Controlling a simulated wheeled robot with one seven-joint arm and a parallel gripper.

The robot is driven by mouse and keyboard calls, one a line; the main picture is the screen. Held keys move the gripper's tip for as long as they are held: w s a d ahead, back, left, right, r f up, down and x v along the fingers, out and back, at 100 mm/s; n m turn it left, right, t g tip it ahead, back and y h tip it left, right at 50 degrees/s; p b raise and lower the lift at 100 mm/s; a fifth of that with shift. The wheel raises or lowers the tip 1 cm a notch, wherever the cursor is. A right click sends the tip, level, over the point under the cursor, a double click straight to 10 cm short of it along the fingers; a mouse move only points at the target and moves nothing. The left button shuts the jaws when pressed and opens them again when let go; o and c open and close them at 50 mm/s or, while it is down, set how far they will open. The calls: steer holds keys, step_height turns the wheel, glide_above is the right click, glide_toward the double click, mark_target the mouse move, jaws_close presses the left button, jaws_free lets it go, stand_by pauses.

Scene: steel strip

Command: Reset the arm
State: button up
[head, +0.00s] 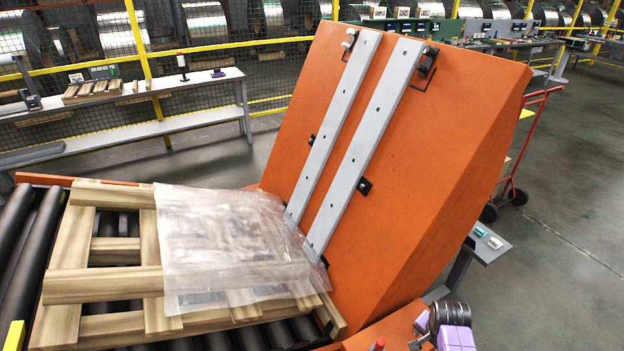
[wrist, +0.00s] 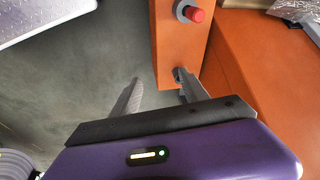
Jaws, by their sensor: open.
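My gripper (wrist: 157,77) shows in the wrist view with its two grey fingers spread apart. Nothing is between the fingers. They point toward an orange post with a red push button (wrist: 196,15), and the right finger overlaps the post's lower part in the picture. Whether it touches the post I cannot tell. In the head view, purple and dark parts of my arm show at the bottom right corner; the fingers cannot be made out there.
A tilted orange panel (head: 400,150) with two metal strips stands beside a wooden pallet (head: 100,285) under clear plastic film (head: 225,245). Black rollers (head: 30,250) lie under the pallet. A grey bench (head: 130,100) stands back left. Grey floor (head: 570,220) is open at right.

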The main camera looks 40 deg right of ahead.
steer(key=w+d+r+n+t+h, duration=0.2)
steer(key=w+d+r, duration=0.1)
steer(key=r, duration=0.1)
steer(key=w+a+r+n+t+h+b, duration=0.35)
steer(key=a+r+n+t, duration=0.55)
steer(key=a, duration=0.5)
steer(key=s+a+r+n+t+y+b, duration=0.2)
steer(key=s+a+r+n+y, duration=0.15)
steer(key=a+r, duration=0.4)
steer(key=s+a+r+n+t+y+b, duration=0.2)
steer(key=s+a+r, duration=0.3)
steer(key=a, duration=0.6)
steer(key=s+a+f+n+g+y+b, duration=0.1)
steer(key=s+a+n+y+b, duration=0.1)
steer(key=s+a, duration=0.3)
steer(key=shift+s+a+f+y+b, duration=0.15)
steer(key=shift+s+y+b, duration=0.15)
steer(key=shift+s+y, duration=0.3)
steer(key=shift+s, duration=0.1)
